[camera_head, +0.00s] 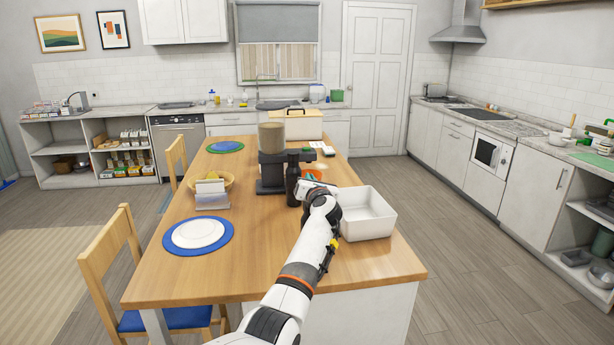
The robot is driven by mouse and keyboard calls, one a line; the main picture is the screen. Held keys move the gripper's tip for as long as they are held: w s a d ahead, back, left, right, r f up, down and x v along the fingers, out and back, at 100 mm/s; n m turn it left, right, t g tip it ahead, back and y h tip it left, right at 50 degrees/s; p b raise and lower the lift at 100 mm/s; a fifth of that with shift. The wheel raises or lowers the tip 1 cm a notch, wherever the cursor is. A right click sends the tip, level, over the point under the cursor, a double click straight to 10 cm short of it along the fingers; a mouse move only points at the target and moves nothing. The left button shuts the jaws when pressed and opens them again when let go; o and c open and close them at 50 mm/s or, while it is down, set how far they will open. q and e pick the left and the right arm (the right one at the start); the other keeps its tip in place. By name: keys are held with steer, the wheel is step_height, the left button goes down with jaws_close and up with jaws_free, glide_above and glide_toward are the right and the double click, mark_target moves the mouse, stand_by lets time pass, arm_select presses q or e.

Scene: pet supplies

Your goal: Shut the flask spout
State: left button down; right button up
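A dark flask (292,180) stands upright on the wooden island table, just right of a black machine with a clear, tan-filled top. Its spout is too small to make out as open or shut. My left gripper (310,188) is right beside the flask, on its right side. My own wrist hides part of the gripper, so I cannot tell whether the fingers touch the flask or how far apart they are. My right gripper is not in view.
The black machine (271,160) stands close to the flask's left. A white open bin (376,224) is right of my wrist. A bowl (212,183), a white plate on a blue mat (226,247) and a cream box (292,124) share the table. The front of the table is clear.

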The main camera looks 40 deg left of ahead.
arm_select(q)
steer(key=shift+w+d+f+m+p, duration=0.1)
steer(key=shift+w+d+m+p, duration=0.2)
steer(key=shift+m, duration=0.5)
steer(key=c, duration=1.6)
jaws_free()
steer(key=v, duration=1.2)
steer(key=shift+b, duration=0.4)
steer(key=shift+a, duration=0.1)
